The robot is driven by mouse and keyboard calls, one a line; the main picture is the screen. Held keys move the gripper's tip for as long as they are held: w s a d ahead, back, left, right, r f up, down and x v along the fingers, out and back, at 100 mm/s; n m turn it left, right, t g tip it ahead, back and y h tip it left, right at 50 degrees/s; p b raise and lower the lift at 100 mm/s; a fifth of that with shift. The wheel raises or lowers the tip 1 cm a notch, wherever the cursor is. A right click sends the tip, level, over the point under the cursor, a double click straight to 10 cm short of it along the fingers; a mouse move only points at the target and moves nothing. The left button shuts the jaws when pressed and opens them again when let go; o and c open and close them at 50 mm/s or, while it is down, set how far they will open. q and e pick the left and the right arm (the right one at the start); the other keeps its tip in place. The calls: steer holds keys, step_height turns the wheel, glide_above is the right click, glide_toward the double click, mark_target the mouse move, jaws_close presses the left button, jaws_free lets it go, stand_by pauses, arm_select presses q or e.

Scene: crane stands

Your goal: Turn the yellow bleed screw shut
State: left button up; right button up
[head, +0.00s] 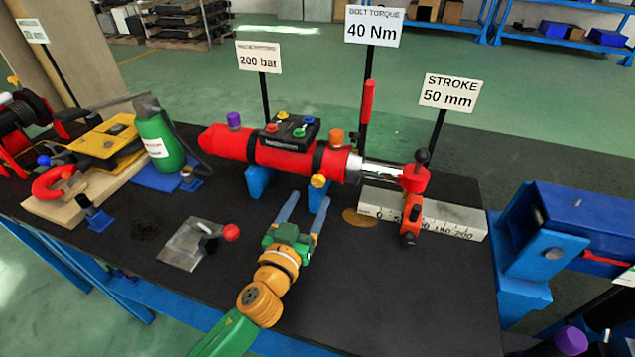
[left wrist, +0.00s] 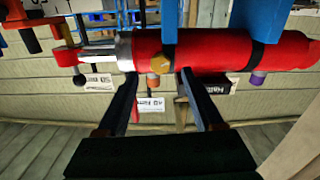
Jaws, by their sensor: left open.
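The yellow bleed screw (head: 319,181) sticks out low on the near side of the red cylinder (head: 275,154), close to its rod end. My left gripper (head: 308,198) is open and empty. Its two blue fingers point at the cylinder, and the screw is just beyond the gap between the tips, apart from them as far as I can tell. In the left wrist view the open fingers (left wrist: 158,75) reach up to the red cylinder (left wrist: 205,48), shown upside down. My right gripper is not in view.
Blue supports (head: 258,182) hold the cylinder above the black bench mat (head: 370,290). An orange cap (head: 336,137) is on top near the screw. A scale block (head: 462,220) lies right. A red-knobbed part (head: 231,232) and a green bottle (head: 158,140) are left.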

mark_target(317, 185)
arm_select(q)
steer(key=x, duration=0.3)
steer(key=shift+w+d, duration=0.15)
steer(key=shift+w, duration=0.2)
steer(key=shift+w+d+f, duration=0.1)
steer(key=shift+w, duration=0.25)
steer(key=shift+s, duration=0.15)
steer(key=shift+c, duration=0.5)
jaws_close()
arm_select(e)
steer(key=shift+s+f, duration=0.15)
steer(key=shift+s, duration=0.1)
